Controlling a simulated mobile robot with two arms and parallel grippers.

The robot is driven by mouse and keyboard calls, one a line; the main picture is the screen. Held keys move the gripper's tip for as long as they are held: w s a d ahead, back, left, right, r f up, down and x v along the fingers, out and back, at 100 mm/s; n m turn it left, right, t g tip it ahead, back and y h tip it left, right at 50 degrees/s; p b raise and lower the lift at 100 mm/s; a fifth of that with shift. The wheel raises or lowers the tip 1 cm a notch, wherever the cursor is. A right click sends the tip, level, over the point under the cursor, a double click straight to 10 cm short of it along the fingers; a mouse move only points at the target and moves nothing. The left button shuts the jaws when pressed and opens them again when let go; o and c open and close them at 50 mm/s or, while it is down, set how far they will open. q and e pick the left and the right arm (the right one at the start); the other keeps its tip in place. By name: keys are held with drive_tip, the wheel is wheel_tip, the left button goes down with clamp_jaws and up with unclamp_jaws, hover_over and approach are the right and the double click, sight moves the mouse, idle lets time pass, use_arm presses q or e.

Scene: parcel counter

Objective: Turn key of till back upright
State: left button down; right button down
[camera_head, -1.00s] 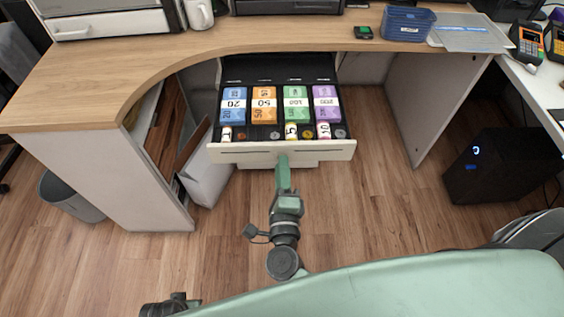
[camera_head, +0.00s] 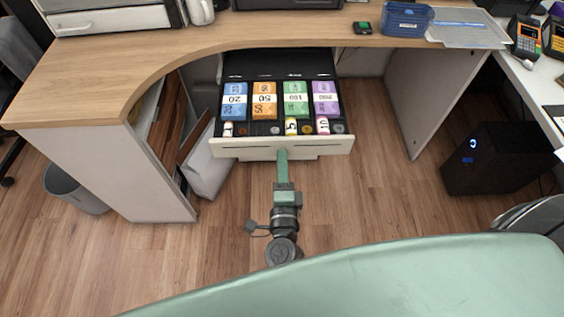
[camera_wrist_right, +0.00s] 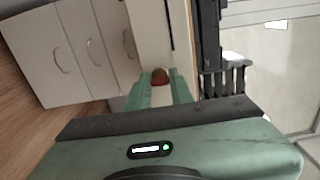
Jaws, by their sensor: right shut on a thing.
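The till drawer (camera_head: 235,147) stands open below the counter, its pale front facing me. My right gripper (camera_head: 282,152) is at the middle of that front. In the right wrist view its two green fingers (camera_wrist_right: 160,88) point at a pale upright surface. A small rounded reddish-brown thing (camera_wrist_right: 160,76) shows between the fingertips; I take it for the key, and the gripper is shut on it. The key's shape and angle are mostly hidden by the fingers, and in the head view the key is hidden. My left gripper is not in view.
Banknote bundles (camera_head: 264,100) and coin rolls lie in the drawer. The wooden counter (camera_head: 120,68) curves above it. A grey bin (camera_head: 76,188) stands at left, a black computer case (camera_head: 492,158) at right. The floor (camera_head: 350,195) around my right arm is clear.

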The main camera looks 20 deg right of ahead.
drive_tip(key=c, duration=1.2)
unclamp_jaws()
drive_tip(key=shift+c, duration=0.2)
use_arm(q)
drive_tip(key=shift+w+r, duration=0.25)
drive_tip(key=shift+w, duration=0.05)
use_arm(e)
drive_tip(key=v, duration=0.7)
drive_tip(key=shift+s, duration=0.4)
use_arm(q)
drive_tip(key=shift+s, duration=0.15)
use_arm(e)
drive_tip(key=shift+a, duration=0.15)
